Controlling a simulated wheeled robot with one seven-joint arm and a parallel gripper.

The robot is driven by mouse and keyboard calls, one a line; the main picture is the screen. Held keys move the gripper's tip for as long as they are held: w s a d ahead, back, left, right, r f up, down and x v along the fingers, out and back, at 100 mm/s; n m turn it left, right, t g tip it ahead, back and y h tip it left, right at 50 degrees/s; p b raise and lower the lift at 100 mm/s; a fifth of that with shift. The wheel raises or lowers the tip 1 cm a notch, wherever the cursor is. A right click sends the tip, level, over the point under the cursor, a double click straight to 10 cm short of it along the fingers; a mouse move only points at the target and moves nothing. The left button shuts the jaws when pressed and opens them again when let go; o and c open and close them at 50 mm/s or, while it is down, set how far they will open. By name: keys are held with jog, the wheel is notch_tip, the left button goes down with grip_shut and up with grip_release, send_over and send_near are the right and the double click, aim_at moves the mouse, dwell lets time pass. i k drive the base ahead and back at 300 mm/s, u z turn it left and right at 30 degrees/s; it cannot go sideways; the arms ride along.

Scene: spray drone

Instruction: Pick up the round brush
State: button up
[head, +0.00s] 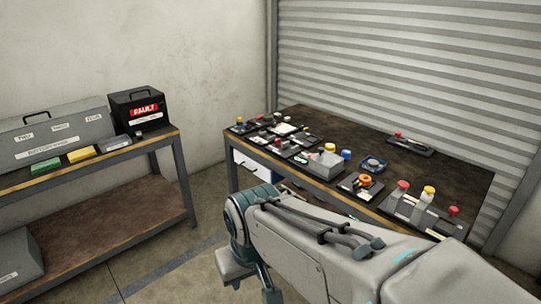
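The dark-topped workbench (445,180) in the head view carries several small parts on black trays. I cannot tell which of them is the round brush; the items are too small. A long tool with a red end (398,136) lies on a tray at the back right. A round blue-rimmed item (374,164) and an orange ring-shaped item (365,180) sit near the bench's middle. My arm reaches in from the lower right, in front of the bench's near side. Its fingertips do not show, so I cannot see whether anything is held.
A shelf unit (110,159) at left bears a large grey case (58,128) and a black box (138,108). A shutter stands behind the bench.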

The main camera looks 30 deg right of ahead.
aim_at(346, 154)
jog(key=u, duration=0.15)
jog(key=i, duration=0.55)
jog(key=z, duration=0.6)
jog(key=i, duration=1.4)
jog(key=z, duration=1.45)
jog(key=i, duration=0.65)
jog(key=z, duration=0.6)
